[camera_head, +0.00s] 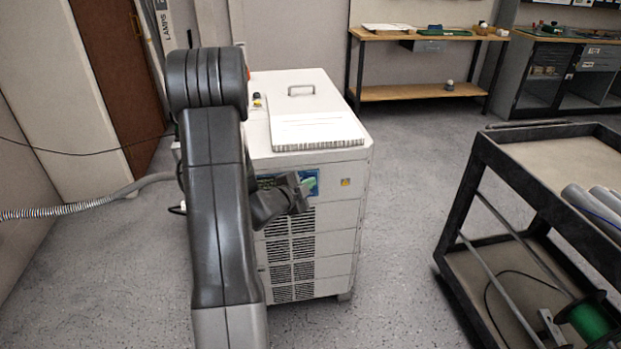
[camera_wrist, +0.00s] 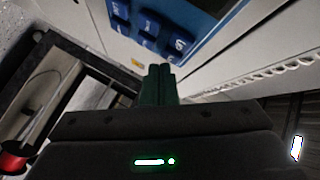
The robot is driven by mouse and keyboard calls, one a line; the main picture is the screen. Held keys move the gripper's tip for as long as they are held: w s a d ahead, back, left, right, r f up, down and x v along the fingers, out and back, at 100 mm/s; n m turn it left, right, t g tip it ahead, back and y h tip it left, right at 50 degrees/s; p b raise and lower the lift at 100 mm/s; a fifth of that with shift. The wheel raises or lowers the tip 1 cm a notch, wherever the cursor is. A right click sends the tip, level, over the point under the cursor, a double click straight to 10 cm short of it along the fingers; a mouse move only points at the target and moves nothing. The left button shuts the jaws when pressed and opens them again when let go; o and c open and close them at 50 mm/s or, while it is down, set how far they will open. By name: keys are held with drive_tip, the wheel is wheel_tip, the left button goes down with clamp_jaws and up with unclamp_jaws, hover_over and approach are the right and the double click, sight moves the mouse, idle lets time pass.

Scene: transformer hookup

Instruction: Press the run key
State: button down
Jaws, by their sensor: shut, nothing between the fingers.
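The white machine cabinet (camera_head: 335,215) stands in the middle of the head view, with a blue control panel (camera_head: 312,179) on its front, partly hidden by my arm. My gripper (camera_head: 300,192) is in front of that panel. In the wrist view the blue panel (camera_wrist: 215,18) is at the top, with several raised blue keys, among them one at its lower corner (camera_wrist: 180,43). The key labels are too small to read, so I cannot tell which is the run key. My dark green fingers (camera_wrist: 160,70) are shut and empty, pointing just below the keys; contact cannot be told.
A grey cart (camera_head: 500,200) with cylinders and a green spool (camera_head: 588,318) stands on the right. A wooden workbench (camera_head: 415,37) is at the back. A ribbed hose (camera_head: 90,210) runs left of the cabinet. Floor between cabinet and cart is clear.

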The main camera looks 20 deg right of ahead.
drive_tip(key=shift+w, duration=0.35)
idle(0.4)
idle(0.3)
drive_tip(key=shift+s+a+b, duration=0.1)
drive_tip(key=shift+s+b, duration=0.45)
drive_tip(key=shift+s, duration=0.2)
drive_tip(key=shift+s, duration=0.15)
drive_tip(key=shift+s+a+b, duration=0.2)
drive_tip(key=shift+s+b, duration=0.2)
drive_tip(key=shift+s, duration=0.35)
drive_tip(key=shift+s+a+b, duration=0.2)
drive_tip(key=shift+s+b, duration=0.15)
drive_tip(key=shift+s, duration=0.45)
drive_tip(key=shift+s+a+b, duration=0.2)
drive_tip(key=shift+s+b, duration=0.2)
drive_tip(key=shift+s, duration=0.35)
